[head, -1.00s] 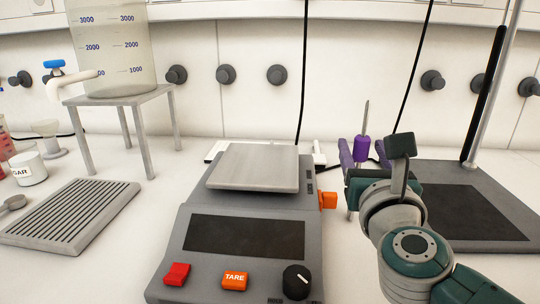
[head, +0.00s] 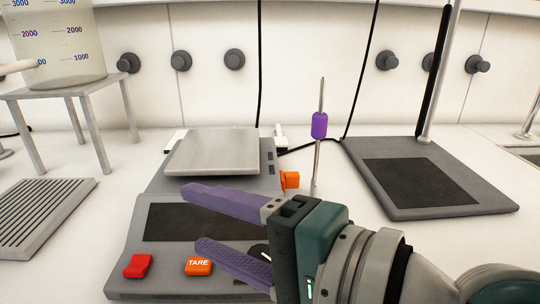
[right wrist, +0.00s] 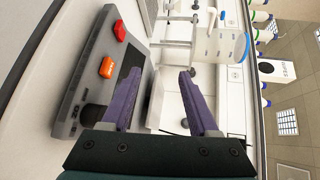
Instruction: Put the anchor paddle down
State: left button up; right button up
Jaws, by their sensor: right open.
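The anchor paddle appears to be the thin metal rod with a purple grip (head: 319,125). It stands nearly upright on the white bench, between the scale and the dark stand base. Its lower end is near the bench surface, and I cannot tell what holds it up. My right gripper (head: 192,218) is open and empty. Its purple fingers point left over the front of the scale, apart from the paddle. The open fingers also show in the right wrist view (right wrist: 160,78). My left gripper is not in view.
The scale (head: 155,185) with a metal plate and TARE button lies under my right fingers. A stand base (head: 460,200) with an upright pole is at the right. A slatted tray (head: 45,205) and a beaker (head: 60,45) on a metal table are at the left.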

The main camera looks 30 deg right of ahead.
jog(key=s+d+f+n+g+h, duration=0.2)
jog(key=s+d+f+n+g, duration=0.2)
jog(key=s+n, duration=0.4)
jog(key=s+d+f+n+g+h, duration=0.3)
jog(key=s+d+f+n+g, duration=0.1)
jog(key=s+f+n+g, duration=0.2)
jog(key=s+n+g, duration=0.1)
jog(key=n, duration=0.1)
jog(key=shift+s+n, duration=0.4)
jog(key=shift+r, duration=0.15)
